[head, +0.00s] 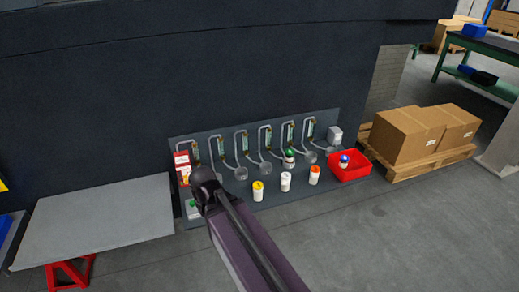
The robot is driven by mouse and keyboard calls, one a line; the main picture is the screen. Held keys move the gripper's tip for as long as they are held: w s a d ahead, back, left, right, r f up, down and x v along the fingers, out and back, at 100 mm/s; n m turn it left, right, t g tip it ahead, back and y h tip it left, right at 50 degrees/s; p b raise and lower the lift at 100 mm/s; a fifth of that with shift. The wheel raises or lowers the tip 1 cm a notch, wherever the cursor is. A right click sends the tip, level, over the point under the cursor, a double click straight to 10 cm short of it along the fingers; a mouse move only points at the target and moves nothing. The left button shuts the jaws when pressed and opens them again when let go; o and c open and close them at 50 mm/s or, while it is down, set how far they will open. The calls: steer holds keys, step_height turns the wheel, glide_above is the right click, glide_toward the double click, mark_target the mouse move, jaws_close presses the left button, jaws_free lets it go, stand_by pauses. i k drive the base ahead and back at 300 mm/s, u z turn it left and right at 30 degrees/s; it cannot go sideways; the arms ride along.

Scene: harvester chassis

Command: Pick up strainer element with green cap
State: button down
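My arm reaches up from the bottom of the head view and ends in a dark rounded joint left of the strainer element. No gripper fingers show, so I cannot tell their state or what they hold.
White cylinders with a yellow cap (258,191), a white cap (285,181) and an orange cap (314,175) stand in front. A red bin (363,166) holds a blue-capped one. Red-white boxes (182,166) stand left. A grey table (95,220) lies further left.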

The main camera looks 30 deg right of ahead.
mark_target(290, 155)
steer(key=k, duration=1.35)
steer(key=z, duration=0.4)
steer(key=i, duration=1.7)
steer(key=z, duration=0.1)
